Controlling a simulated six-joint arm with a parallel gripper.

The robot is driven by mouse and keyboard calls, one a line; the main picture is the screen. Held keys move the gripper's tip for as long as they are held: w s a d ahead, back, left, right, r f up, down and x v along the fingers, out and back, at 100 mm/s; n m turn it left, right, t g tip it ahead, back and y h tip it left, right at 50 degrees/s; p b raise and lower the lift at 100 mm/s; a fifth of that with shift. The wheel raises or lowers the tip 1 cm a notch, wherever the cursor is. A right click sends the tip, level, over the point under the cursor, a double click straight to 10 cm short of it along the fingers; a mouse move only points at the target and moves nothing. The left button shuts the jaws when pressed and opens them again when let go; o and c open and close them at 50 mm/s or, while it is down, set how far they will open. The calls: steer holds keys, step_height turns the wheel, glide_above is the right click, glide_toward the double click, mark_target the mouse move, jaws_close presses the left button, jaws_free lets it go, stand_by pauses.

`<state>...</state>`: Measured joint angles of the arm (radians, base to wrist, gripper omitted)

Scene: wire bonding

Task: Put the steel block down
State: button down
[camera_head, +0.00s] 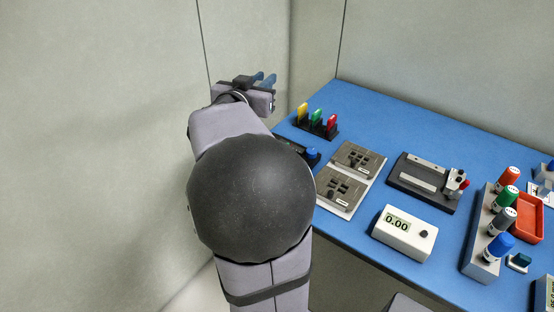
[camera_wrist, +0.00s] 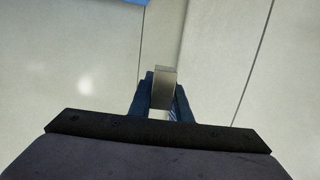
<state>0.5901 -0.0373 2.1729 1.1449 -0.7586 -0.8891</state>
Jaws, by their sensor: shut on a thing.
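The steel block (camera_wrist: 163,88) is a small grey metal block, seen in the wrist view between the blue fingers of my gripper (camera_wrist: 161,98). My gripper is shut on it. In the head view my gripper (camera_head: 264,80) is raised at the upper middle, beyond the far left edge of the blue table (camera_head: 345,100). The block cannot be made out in the head view. The wrist view shows only pale walls behind the block and a bit of blue at the top left.
On the table are a rack with yellow, green and red pieces (camera_head: 317,122), two grey plates (camera_head: 352,160), a dark fixture (camera_head: 425,182), a white meter reading 0.00 (camera_head: 404,232), a marker rack (camera_head: 483,258) and a red tray (camera_head: 527,218). The back of the table is clear.

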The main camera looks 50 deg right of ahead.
steer(key=s+d+f+m+g+h, duration=0.1)
steer(key=s+d+f+m+g, duration=0.2)
steer(key=f, duration=0.6)
steer(key=shift+s+d+f+g, duration=0.35)
steer(key=shift+s+g, duration=0.25)
steer(key=shift+g, duration=0.3)
steer(key=shift+f, duration=4.8)
steer(key=shift+f+b, duration=0.2)
steer(key=shift+b, duration=0.15)
steer(key=c, duration=1.6)
jaws_free()
steer(key=shift+c, duration=0.2)
